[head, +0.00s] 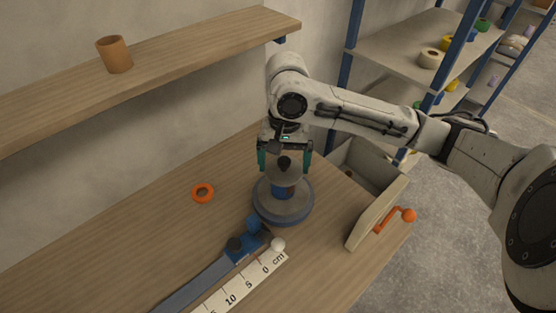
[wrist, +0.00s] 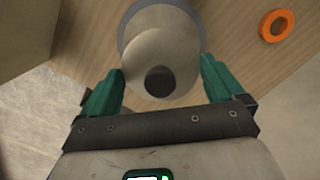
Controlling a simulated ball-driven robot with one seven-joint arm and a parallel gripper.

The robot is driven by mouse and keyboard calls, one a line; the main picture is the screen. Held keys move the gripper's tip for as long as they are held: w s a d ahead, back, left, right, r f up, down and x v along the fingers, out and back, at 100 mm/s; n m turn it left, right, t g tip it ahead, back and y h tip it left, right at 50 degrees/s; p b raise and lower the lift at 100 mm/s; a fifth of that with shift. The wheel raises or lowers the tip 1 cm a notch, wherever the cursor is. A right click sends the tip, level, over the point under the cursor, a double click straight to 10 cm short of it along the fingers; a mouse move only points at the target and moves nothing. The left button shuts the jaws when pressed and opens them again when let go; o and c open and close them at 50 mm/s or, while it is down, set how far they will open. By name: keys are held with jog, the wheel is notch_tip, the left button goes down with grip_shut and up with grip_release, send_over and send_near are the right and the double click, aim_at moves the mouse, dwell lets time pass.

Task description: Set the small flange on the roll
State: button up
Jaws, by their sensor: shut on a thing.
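The small flange is a grey disc (head: 284,176) with a black knob on top, and it also shows in the wrist view (wrist: 160,42). My gripper (head: 284,167) has its green fingers on either side of the flange's rim and is shut on it; the fingers also show in the wrist view (wrist: 162,66). The blue roll (head: 281,191) stands directly below the flange, on a wide grey round base with a blue edge (head: 283,211). The flange looks level and close over the roll. I cannot tell whether the two touch. In the wrist view the flange hides the roll.
An orange ring (head: 202,193) lies on the table left of the base. An open drawer-like box (head: 375,210) with an orange knob is at right. A wall shelf (head: 190,50) holds a brown cup.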

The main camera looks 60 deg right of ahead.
jog(key=shift+s, duration=0.1)
jog(key=shift+f, duration=0.15)
jog(key=shift+f, duration=0.15)
jog(key=o, duration=0.8)
jog(key=r, duration=0.8)
jog(key=d+r, duration=0.1)
jog(key=r, duration=0.3)
jog(key=shift+w+d+r, duration=0.1)
jog(key=shift+w+r, duration=0.1)
jog(key=shift+w, duration=0.2)
